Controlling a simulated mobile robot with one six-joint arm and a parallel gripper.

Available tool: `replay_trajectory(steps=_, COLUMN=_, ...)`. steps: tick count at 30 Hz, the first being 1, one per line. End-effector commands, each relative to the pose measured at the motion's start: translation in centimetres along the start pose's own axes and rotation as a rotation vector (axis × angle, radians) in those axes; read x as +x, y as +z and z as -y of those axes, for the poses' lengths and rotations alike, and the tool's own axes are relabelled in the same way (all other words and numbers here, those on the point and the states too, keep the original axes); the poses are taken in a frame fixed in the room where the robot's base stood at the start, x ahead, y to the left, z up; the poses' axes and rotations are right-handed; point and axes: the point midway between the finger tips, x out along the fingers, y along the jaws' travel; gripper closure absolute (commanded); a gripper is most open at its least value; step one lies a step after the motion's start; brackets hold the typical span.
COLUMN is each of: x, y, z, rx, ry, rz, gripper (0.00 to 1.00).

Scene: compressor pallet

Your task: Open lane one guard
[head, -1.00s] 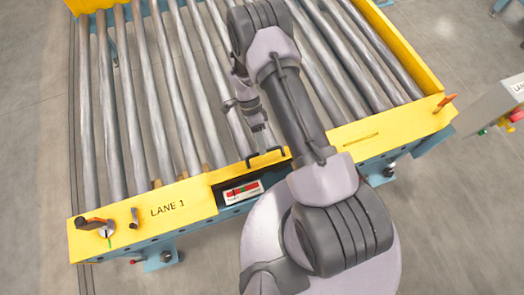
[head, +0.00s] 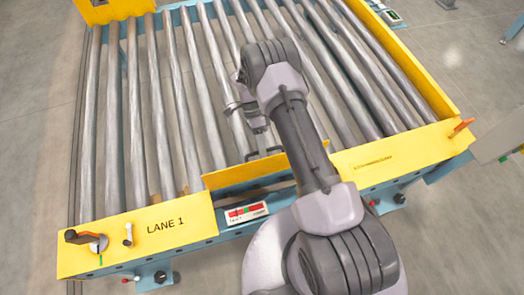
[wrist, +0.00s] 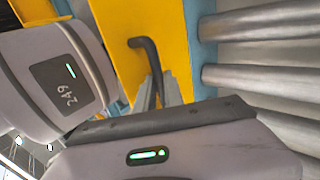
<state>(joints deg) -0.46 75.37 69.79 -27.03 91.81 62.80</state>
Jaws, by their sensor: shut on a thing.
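The lane one guard (head: 238,175) is a yellow panel in the gap between the yellow end covers of the roller conveyor. Its face shows above the recess, and my arm hides its right part. Its black handle (head: 263,152) is on the roller side. My gripper (head: 259,144) is at the handle, with the fingers partly hidden by the arm in the head view. In the wrist view, the gripper fingers (wrist: 157,88) are closed around the black bar of the handle (wrist: 148,62), against the yellow panel (wrist: 165,20).
A red and green indicator (head: 247,213) sits below the guard. Steel rollers (head: 165,110) lie behind. Grey floor is clear at left.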

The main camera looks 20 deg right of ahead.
Motion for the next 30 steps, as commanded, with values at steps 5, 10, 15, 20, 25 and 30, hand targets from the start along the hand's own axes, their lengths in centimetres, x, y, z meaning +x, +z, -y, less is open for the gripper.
replay_trajectory(steps=5, x=-0.1, y=0.0, z=0.0, rx=-0.001, ry=0.0, rz=-0.001, gripper=1.0)
replay_trajectory(steps=10, x=-0.1, y=0.0, z=-0.1, rx=0.0, ry=0.0, rz=-0.001, gripper=0.66)
replay_trajectory(steps=15, x=-0.1, y=0.0, z=-0.1, rx=0.001, ry=0.0, rz=0.0, gripper=0.66)
replay_trajectory(steps=20, x=-1.4, y=0.0, z=-0.1, rx=0.001, ry=-0.001, rz=0.001, gripper=0.66)
replay_trajectory(steps=25, x=-5.5, y=0.0, z=-0.1, rx=0.001, ry=-0.005, rz=0.0, gripper=0.66)
replay_trajectory(steps=30, x=-9.8, y=0.0, z=-0.1, rx=0.002, ry=-0.003, rz=0.0, gripper=0.66)
